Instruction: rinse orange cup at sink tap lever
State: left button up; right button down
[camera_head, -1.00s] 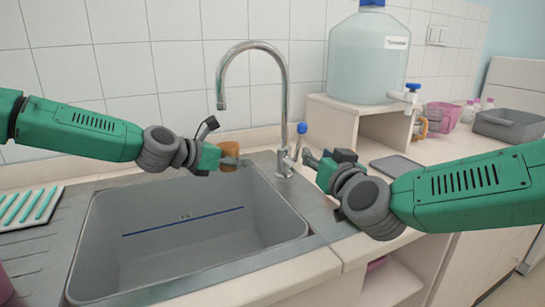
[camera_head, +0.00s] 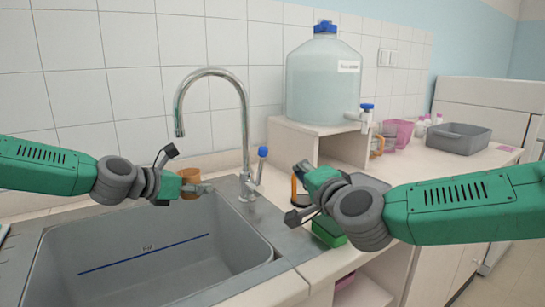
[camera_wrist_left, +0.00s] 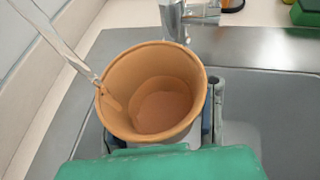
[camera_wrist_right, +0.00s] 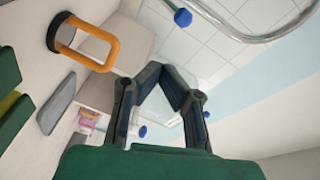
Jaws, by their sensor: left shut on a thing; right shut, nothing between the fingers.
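My left gripper (camera_head: 205,188) is shut on the orange cup (camera_head: 190,184) and holds it over the back of the sink (camera_head: 150,250), below the tap spout (camera_head: 180,130). The blue-tipped tap lever (camera_head: 263,152) stands upright on the tap base. My right gripper (camera_head: 301,168) is shut and empty, right of the lever and apart from it. The lever tip (camera_wrist_right: 183,17) also shows in the right wrist view.
An orange loop handle on a dark base (camera_wrist_right: 88,40) stands on the counter near my right gripper. A green box (camera_head: 328,233) lies below that gripper. A large water container (camera_head: 323,85) sits on a shelf behind. A grey bin (camera_head: 458,138) is further right.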

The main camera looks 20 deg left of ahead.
aim_at(267, 152)
jog(key=w+a+m, duration=0.5)
jog(key=w+a, duration=0.2)
jog(key=a, duration=0.1)
jog(key=shift+w+r, duration=0.15)
jog(key=shift+r, duration=0.25)
dwell(0.4)
jog(key=shift+s+a+r+n+t, duration=0.15)
jog(key=shift+s+a+n, duration=0.15)
jog(key=shift+n, duration=0.2)
jog(key=shift+s+a+r+n+t, duration=0.1)
jog(key=shift+s+a+n+t, duration=0.1)
jog(key=shift+s+n, duration=0.25)
jog(key=shift+w+d, duration=0.1)
